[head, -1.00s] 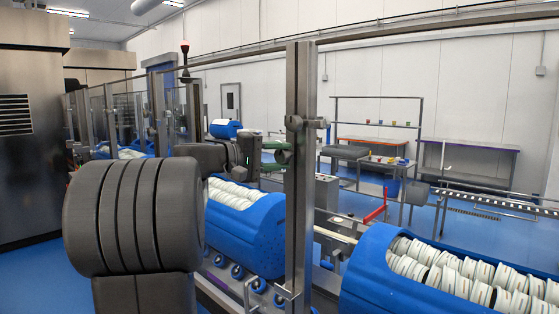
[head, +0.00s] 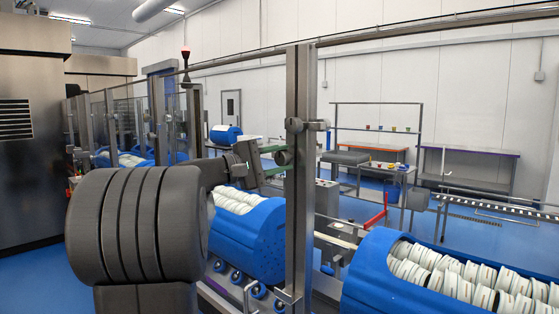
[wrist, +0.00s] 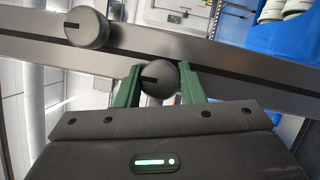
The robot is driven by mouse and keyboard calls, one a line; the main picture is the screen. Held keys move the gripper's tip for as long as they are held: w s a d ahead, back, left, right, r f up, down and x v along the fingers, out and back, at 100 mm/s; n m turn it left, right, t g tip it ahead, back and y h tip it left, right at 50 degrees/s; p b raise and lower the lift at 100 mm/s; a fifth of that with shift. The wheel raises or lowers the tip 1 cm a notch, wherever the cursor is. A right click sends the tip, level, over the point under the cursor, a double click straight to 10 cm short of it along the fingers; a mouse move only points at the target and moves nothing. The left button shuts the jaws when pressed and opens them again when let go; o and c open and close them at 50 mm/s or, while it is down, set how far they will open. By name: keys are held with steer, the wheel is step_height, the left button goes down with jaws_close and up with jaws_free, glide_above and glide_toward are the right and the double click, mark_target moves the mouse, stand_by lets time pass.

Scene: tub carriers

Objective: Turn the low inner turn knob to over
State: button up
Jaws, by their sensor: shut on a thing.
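The low inner turn knob (wrist: 158,80) is a dark round knob with a black mark on its left side. It sits on a grey metal post (head: 299,200), which runs slanted across the wrist view. My gripper (wrist: 158,88) is shut on this knob, with one green finger at each side. In the head view the knob (head: 284,157) is at the post's left side, and my gripper (head: 279,160) reaches it from the left, tilted. A second similar knob (wrist: 86,27), with a dark mark, sits further along the post, apart from my fingers.
Blue tubs (head: 375,270) filled with white stacked pieces stand on the line behind and right of the post. A metal rail (head: 420,33) runs across the top. Work tables (head: 470,155) stand at the back by the wall.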

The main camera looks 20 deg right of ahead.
steer(key=o, duration=1)
steer(key=a+f+b, duration=0.1)
steer(key=a+b, duration=0.2)
steer(key=a, duration=1)
steer(key=shift+a+f, duration=0.25)
steer(key=shift+a, duration=0.15)
steer(key=d+p, duration=0.1)
steer(key=d, duration=0.3)
steer(key=d+r+p, duration=0.1)
steer(key=d, duration=0.4)
steer(key=d+p, duration=0.1)
steer(key=d, duration=0.4)
steer(key=shift+r, duration=0.25)
steer(key=shift+a, duration=0.1)
steer(key=shift+a, duration=0.1)
